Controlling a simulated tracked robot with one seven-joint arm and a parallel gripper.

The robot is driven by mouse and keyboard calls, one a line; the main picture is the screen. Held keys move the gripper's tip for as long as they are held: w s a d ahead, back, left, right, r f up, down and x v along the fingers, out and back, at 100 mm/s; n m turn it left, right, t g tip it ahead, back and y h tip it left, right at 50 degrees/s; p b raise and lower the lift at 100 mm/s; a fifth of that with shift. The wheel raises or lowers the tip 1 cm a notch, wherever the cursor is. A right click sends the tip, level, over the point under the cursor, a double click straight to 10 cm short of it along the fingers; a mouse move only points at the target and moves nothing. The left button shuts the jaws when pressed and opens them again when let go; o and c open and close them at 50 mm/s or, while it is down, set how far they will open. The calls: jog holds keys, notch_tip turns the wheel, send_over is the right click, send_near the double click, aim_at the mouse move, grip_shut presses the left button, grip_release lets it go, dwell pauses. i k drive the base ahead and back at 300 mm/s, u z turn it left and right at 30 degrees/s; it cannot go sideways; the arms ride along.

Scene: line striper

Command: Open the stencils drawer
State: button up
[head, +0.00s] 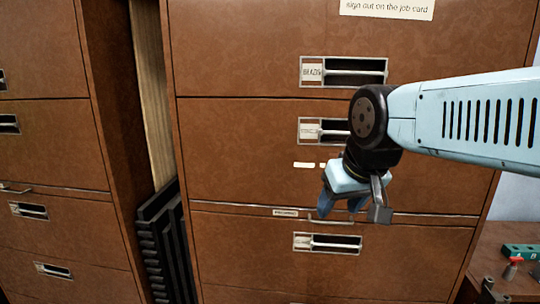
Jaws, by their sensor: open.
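A brown cabinet in front of me has stacked drawers. The middle drawer (240,150) has a similar label and pull, partly covered by my arm. The lower drawer (240,250) has a pull (327,243) with a label too small to read. A thin strip with a small label (285,212) and a bar handle (325,219) lies between the two lower drawers. I cannot tell which one is stencils. All look shut. My gripper (352,208) is open, pointing down near the bar handle; contact is unclear.
A second brown cabinet (45,150) stands at the left. The gap between holds a wooden board (153,90) and black ribbed panels (163,245). A bench with a red-topped item (512,267) and a teal object (520,251) is at the lower right. A paper sign (388,8) is at the top.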

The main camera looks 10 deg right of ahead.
aim_at(274, 151)
jog(key=u, duration=0.75)
jog(key=k, duration=0.7)
jog(key=z, duration=0.3)
